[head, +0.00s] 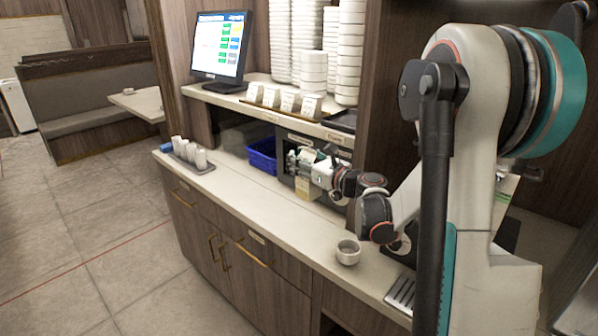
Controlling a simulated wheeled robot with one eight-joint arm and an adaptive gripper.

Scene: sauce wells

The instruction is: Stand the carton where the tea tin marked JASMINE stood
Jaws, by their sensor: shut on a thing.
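My gripper (297,161) is at the end of my arm, reaching left over the counter under the raised shelf. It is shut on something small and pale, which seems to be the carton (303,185). The fingers and wrist cover part of it. Its pale yellowish lower part shows below the gripper, close to the counter top; I cannot tell whether it touches. No tea tin marked JASMINE can be made out.
A blue bin (262,155) stands just left of the gripper. A tray of white cups (190,153) is at the counter's left end. A grey-white cup (348,252) stands near the front edge. Above are a shelf (262,111), label cards, stacked bowls (314,72) and a screen (219,45).

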